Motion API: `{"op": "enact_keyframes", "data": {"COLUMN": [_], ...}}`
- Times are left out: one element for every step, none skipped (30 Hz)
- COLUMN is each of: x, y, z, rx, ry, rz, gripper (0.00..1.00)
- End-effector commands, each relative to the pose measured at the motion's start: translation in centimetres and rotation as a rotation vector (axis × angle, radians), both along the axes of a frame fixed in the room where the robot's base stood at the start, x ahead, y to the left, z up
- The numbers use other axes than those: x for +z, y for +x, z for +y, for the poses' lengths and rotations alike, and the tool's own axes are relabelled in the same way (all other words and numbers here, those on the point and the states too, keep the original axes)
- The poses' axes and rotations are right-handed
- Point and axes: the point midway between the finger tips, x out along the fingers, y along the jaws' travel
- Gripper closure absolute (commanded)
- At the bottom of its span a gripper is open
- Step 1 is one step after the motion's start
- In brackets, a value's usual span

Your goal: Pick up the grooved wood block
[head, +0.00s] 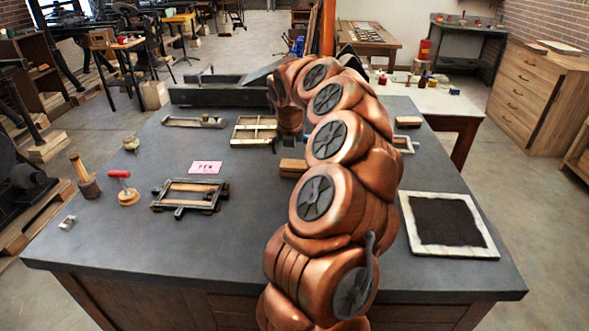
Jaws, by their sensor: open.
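A small tan wood block (291,165) lies on the dark grey table, just left of my arm, which covers its right end. It may be the grooved wood block, but it is too small to make out a groove for sure. Another small wood block (407,121) lies farther back, right of my arm. My copper-coloured arm rises from the front, bends over and comes down behind the first block. My gripper (290,143) is at its far end, low over the table beyond that block. Its fingers are small and mostly hidden; nothing is seen held in it.
A shallow tray (254,131) is beside my gripper. A white-bordered dark panel (408,215) lies at right. The front left tabletop is clear.

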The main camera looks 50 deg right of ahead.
Motion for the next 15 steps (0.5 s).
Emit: {"op": "enact_keyframes", "data": {"x": [-0.4, -0.7, -1.0, -1.3, -1.5, -1.8, -1.9, -2.0, -2.2, -2.3, -2.5, -2.9, -3.2, -3.6, -4.1], "y": [0.0, 0.1, 0.2, 0.2, 0.3, 0.4, 0.4, 0.4, 0.5, 0.5, 0.6, 0.6, 0.7, 0.7, 0.8], "z": [-0.2, -0.2, -0.3, -0.4, -0.5, -0.6, -0.6, -0.7, -0.7, -0.8, -0.9, -1.0, -1.1, -1.2, -1.3], "rx": [0.001, 0.001, 0.001, 0.001, 0.001, 0.001, 0.001, 0.001, 0.001, 0.001, 0.000, 0.000, 0.000, -0.001, 0.000], "ry": [0.000, 0.001, 0.001, 0.002, 0.001, 0.001, 0.001, 0.001, 0.000, 0.000, 0.001, 0.001, 0.003, 0.003, 0.002], "rz": [0.003, 0.004, 0.004, 0.004, 0.004, 0.002, 0.001, 0.001, 0.000, 0.000, -0.001, 0.000, -0.001, 0.001, 0.002], "gripper": [0.00, 0.00, 0.00, 0.00, 0.00, 0.00, 0.00, 0.00, 0.00, 0.00, 0.00, 0.00, 0.00, 0.00, 0.00]}}
